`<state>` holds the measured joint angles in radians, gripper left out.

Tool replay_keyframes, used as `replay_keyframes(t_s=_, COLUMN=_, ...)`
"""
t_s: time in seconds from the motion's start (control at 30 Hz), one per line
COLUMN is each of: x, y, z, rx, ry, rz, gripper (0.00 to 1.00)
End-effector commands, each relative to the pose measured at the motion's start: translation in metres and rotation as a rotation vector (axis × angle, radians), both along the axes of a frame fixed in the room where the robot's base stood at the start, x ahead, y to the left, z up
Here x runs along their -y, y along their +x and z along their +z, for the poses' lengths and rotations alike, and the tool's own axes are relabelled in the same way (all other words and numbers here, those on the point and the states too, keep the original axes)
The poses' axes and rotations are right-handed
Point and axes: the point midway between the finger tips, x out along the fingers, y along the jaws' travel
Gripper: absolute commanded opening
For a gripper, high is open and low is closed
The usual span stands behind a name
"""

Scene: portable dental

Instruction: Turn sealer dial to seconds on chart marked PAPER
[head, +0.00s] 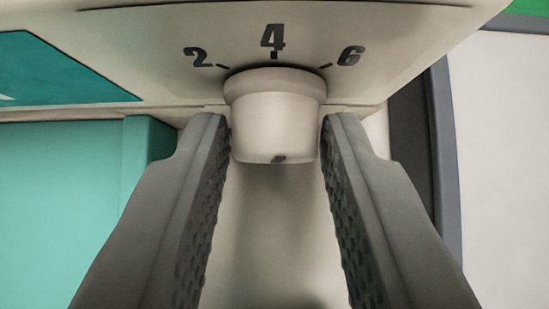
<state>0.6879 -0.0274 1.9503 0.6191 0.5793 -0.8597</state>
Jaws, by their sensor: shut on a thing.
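The sealer dial (275,112) is a pale round knob sticking out of the front panel of the sealer (140,38). The numbers 2, 4 and 6 are printed in an arc above it, each with a short tick. A small dark mark shows at the near lower edge of the knob; I cannot tell which number it stands for. My gripper (276,130) has one dark ridged finger on each side of the dial, shut on it. The chart marked PAPER is not in view.
A teal panel (50,70) is on the sealer's face at the left, with a teal block (60,190) below it. A dark grey upright edge (425,150) and a pale surface (505,160) are at the right. A green strip shows at the top right.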

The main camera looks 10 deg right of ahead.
Motion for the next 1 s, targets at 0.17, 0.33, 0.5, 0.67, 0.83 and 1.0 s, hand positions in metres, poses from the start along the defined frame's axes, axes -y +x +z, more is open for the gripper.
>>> replay_keyframes(t_s=0.17, x=0.0009, y=-0.0004, z=0.0001, rx=0.004, ry=0.018, rz=-0.001, gripper=0.06)
replay_keyframes(t_s=0.33, x=0.0018, y=-0.0006, z=-0.0001, rx=0.016, ry=0.069, rz=-0.001, gripper=0.06)
replay_keyframes(t_s=0.5, x=0.0041, y=-0.0012, z=-0.0007, rx=0.042, ry=0.173, rz=-0.003, gripper=0.06)
replay_keyframes(t_s=0.67, x=0.006, y=-0.0016, z=-0.0008, rx=0.072, ry=0.297, rz=-0.003, gripper=0.06)
replay_keyframes(t_s=0.83, x=0.0073, y=-0.0018, z=-0.0019, rx=0.101, ry=0.421, rz=-0.002, gripper=0.06)
replay_keyframes(t_s=1.0, x=0.0077, y=-0.002, z=-0.0022, rx=0.125, ry=0.522, rz=-0.001, gripper=0.06)
